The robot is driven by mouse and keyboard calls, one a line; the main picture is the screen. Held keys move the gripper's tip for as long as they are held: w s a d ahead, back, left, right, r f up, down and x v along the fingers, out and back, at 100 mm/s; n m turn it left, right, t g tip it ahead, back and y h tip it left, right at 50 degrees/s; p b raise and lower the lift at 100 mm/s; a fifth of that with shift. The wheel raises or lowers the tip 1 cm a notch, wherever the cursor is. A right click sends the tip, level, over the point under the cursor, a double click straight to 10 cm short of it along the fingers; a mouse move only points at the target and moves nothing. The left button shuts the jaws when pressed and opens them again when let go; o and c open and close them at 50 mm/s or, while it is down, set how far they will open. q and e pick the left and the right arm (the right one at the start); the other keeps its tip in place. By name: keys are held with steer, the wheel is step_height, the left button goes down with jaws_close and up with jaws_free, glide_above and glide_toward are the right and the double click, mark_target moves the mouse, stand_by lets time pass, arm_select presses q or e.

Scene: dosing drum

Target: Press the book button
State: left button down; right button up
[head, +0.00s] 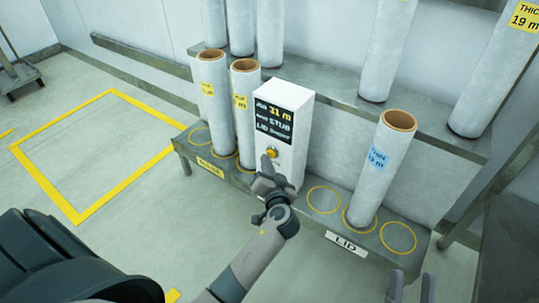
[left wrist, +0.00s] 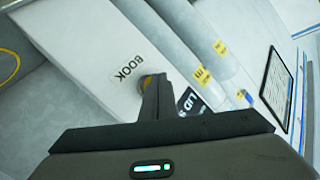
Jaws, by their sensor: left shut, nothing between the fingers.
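The book button (head: 271,153) is a small orange-yellow round button on the front of a white box (head: 295,112) with a dark display. In the left wrist view the BOOK label (left wrist: 128,68) shows beside the button (left wrist: 147,79), which is mostly hidden by my fingers. My left gripper (head: 266,162) is shut and empty, with its fingertips at the button. I cannot tell whether they touch it or how far it is pressed. My right gripper (head: 411,285) is at the bottom edge of the head view, its two fingers apart with nothing between them.
Two grey rolls (head: 213,100) stand left of the box on a low shelf (head: 317,214). Another roll with a blue label (head: 380,165) stands at the right by the LID plate (head: 346,243). More rolls stand on the rear shelf (head: 345,96). The yellow-outlined floor area (head: 100,150) is clear.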

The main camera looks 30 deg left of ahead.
arm_select(q)
steer(key=shift+s, duration=0.45)
steer(key=shift+s, duration=0.15)
steer(key=s, duration=0.4)
steer(key=shift+s+a+p, duration=0.25)
steer(key=shift+s+p, duration=0.15)
stand_by(0.8)
